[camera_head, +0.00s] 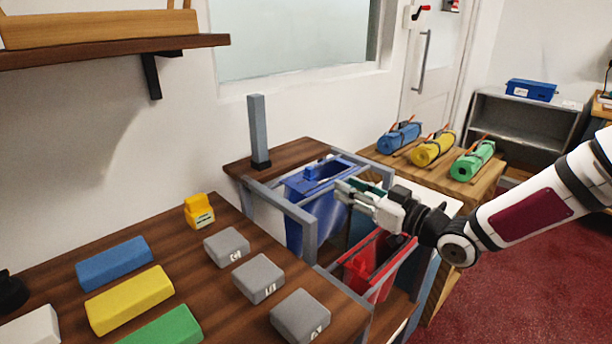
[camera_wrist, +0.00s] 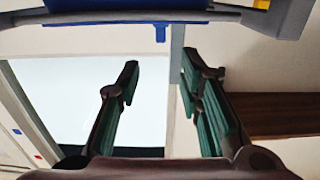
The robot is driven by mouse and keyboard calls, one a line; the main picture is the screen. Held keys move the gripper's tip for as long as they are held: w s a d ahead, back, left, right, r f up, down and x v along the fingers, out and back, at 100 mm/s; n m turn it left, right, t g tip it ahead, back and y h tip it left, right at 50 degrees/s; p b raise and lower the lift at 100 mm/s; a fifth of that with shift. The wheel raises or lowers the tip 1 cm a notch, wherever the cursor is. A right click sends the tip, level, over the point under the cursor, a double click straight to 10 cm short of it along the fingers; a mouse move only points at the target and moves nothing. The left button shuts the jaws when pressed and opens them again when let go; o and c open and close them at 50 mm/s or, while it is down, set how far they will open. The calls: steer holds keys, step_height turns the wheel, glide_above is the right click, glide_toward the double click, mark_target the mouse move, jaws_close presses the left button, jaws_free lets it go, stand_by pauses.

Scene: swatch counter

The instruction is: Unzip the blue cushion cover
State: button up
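The blue cushion cover (camera_head: 296,207) hangs upright in a grey metal frame behind the brown counter. A small blue block (camera_head: 311,173) stands on its top edge; I cannot tell for sure whether it is the zip slider. My gripper (camera_head: 347,190) is at the right end of the cover, near its upper edge; I cannot tell whether they touch. In the wrist view my gripper (camera_wrist: 158,66) has its two green-padded fingers apart with nothing between them. A blue strip (camera_wrist: 155,4) with a small blue tab (camera_wrist: 160,33) lies beyond the fingertips.
A red cover (camera_head: 362,268) hangs in the frame at the near right. A grey post (camera_head: 259,130) stands behind the blue cover. Grey blocks (camera_head: 258,278), coloured bars (camera_head: 129,299) and a yellow block (camera_head: 199,211) lie on the counter. Rolled bundles (camera_head: 432,148) lie on a side table.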

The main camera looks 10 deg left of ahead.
mark_target(312, 170)
steer(key=b+x, duration=0.1)
steer(key=x, duration=1.2)
steer(key=shift+w+a+r+b, duration=0.1)
steer(key=shift+a+b, duration=0.05)
steer(key=shift+b, duration=0.15)
jaws_close()
